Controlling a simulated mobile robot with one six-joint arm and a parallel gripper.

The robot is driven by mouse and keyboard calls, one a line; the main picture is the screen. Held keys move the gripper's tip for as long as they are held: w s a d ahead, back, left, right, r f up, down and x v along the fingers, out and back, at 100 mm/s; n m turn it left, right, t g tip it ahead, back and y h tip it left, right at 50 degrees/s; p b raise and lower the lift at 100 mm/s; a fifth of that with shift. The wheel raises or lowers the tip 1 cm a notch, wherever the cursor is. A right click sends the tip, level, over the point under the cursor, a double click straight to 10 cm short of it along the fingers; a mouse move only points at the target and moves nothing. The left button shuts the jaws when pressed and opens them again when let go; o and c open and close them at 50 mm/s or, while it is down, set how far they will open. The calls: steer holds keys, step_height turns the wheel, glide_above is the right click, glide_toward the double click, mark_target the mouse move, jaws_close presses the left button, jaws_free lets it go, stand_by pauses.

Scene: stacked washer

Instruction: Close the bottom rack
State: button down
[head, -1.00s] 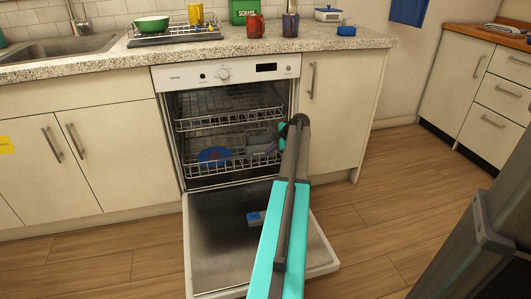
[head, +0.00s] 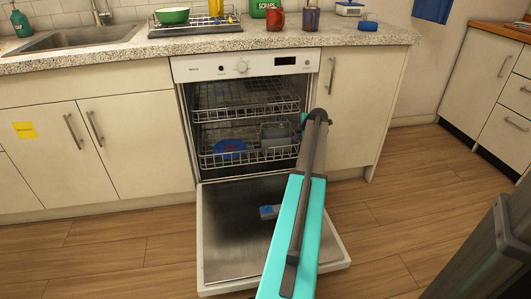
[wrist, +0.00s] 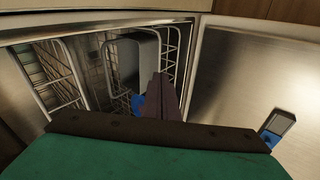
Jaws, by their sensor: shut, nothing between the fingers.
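The dishwasher's bottom rack (head: 248,155) is a grey wire basket inside the cavity, below the top rack (head: 245,102). It holds a blue dish (head: 230,149) and a grey cutlery basket (head: 277,134). The dishwasher door (head: 245,245) is folded down flat in front. My gripper is hidden behind my arm in the head view, near the rack's right side. In the wrist view my gripper (wrist: 162,88) is shut and empty, in front of the rack's wires (wrist: 65,85). I cannot tell whether it touches the rack.
A small grey-and-blue item (head: 269,211) lies on the open door's inner face. A cabinet (head: 360,105) stands right of the dishwasher. The counter (head: 110,58) above holds a dish rack, cups and containers. The wooden floor (head: 110,260) left of the door is clear.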

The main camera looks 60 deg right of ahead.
steer(key=s+d+r+n+g+h+p, duration=0.2)
steer(key=s+d+r+n+h, duration=0.1)
steer(key=s+d+n+h, duration=0.4)
steer(key=w+a+f+n+t+p, duration=0.3)
steer(key=w+a+f+n+p, duration=0.1)
steer(key=a, duration=0.8)
steer(key=w+a+f+n+t+y+p, duration=0.1)
steer(key=w+a+f+n+t+p, duration=0.2)
steer(key=a, duration=0.9)
steer(key=w+f+n+p, duration=0.2)
steer(key=w+n+p, duration=0.1)
steer(key=w+n, duration=0.1)
steer(key=shift+w+f+n, duration=0.2)
steer(key=shift+f+n, duration=0.1)
steer(key=shift+n, duration=0.2)
steer(key=shift+d, duration=0.1)
glide_toward(264, 152)
steer(key=shift+w, duration=0.95)
steer(key=shift+w+d+r, duration=0.1)
steer(key=shift+w+d, duration=0.6)
steer(key=shift+d, duration=0.2)
steer(key=shift+w+d, duration=0.7)
steer(key=shift+d, duration=0.25)
